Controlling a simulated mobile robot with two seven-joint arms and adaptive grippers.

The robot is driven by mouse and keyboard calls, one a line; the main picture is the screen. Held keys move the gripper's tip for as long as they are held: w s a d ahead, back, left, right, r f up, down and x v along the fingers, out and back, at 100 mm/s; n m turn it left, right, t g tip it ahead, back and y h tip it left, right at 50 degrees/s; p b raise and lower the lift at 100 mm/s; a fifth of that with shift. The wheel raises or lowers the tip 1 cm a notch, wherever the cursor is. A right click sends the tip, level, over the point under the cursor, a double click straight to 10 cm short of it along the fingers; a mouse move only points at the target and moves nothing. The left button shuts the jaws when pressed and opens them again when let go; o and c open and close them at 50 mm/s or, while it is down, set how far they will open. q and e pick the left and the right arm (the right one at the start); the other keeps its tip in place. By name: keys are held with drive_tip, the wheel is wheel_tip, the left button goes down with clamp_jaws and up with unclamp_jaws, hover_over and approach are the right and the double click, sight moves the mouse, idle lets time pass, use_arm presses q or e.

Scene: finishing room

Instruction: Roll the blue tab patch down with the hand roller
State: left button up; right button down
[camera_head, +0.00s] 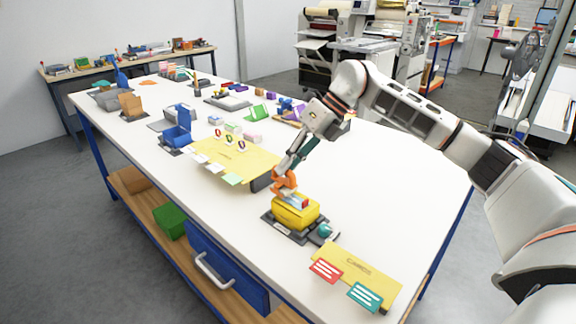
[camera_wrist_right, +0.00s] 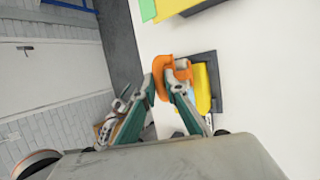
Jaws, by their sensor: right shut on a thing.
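My right gripper (camera_head: 290,166) reaches down from the right, shut on an orange piece (camera_head: 284,182). In the wrist view the fingertips (camera_wrist_right: 170,86) close on this orange piece (camera_wrist_right: 164,68); it may be the hand roller, but its rolling part is not clear. It is just above or against a yellow block (camera_head: 296,212) on a dark base; contact cannot be told. No patch is plainly blue. A teal tab with white lines (camera_head: 364,297) and a red one (camera_head: 326,271) sit on the near edge of a yellow folder (camera_head: 358,272). My left gripper is not seen.
A teal ball (camera_head: 325,230) is beside the yellow block. Behind, a yellow sheet (camera_head: 252,162) carries pale tabs and small rings, with a dark object (camera_head: 262,182) at its edge. The white table (camera_head: 400,180) is clear at right.

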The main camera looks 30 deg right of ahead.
drive_tip(key=shift+f, duration=0.25)
drive_tip(key=shift+f, duration=0.3)
